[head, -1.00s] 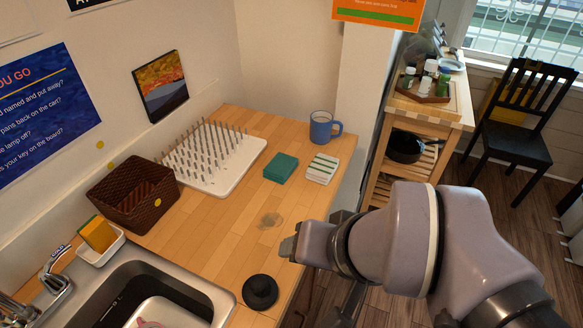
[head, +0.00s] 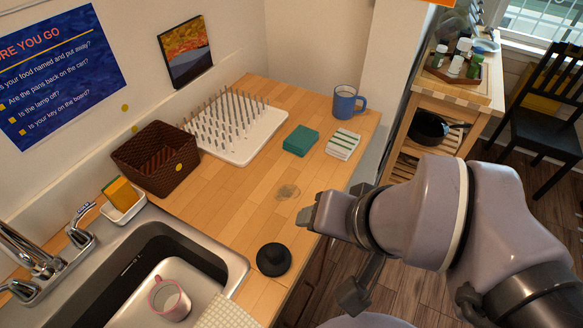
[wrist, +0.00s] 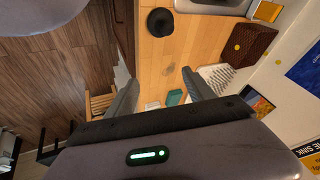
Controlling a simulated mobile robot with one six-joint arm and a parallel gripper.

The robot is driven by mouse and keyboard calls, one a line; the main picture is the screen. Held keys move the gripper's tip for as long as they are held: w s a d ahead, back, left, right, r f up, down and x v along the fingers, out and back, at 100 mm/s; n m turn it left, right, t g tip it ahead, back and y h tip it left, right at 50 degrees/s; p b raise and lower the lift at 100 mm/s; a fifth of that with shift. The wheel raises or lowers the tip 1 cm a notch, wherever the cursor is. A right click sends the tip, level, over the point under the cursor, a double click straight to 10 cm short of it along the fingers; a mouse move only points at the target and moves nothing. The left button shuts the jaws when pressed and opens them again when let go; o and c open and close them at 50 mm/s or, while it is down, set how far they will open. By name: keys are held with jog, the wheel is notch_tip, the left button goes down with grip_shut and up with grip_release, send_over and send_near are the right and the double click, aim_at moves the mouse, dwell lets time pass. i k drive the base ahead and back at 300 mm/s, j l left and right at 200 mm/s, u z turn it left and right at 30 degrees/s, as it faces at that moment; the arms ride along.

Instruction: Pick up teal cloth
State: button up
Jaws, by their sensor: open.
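The teal cloth (head: 300,140) is a folded, flat block on the wooden counter (head: 240,205), just left of a white and green striped cloth (head: 343,144). It also shows in the wrist view (wrist: 175,97), partly hidden near my gripper's base. My gripper (head: 330,255) is open and empty. It is over the counter's front edge, nearer to me than the teal cloth and well apart from it. In the wrist view, my two fingers (wrist: 160,78) are spread apart with bare counter between them.
A blue mug (head: 347,103) and a spiked white drying rack (head: 240,133) stand behind the cloths. A brown basket (head: 155,160), a black round object (head: 273,259) and the sink (head: 125,270) are on the left. A wooden cart (head: 440,125) stands right. Mid-counter is mostly clear.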

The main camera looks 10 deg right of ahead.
aim_at(301, 140)
jog(key=i+l+u, duration=0.3)
jog(key=i+l, duration=0.15)
jog(key=l, duration=0.25)
jog(key=i+l+u, duration=0.15)
jog(key=l, duration=0.25)
jog(key=i+l+u, duration=0.15)
jog(key=l, duration=0.3)
jog(key=i, duration=0.1)
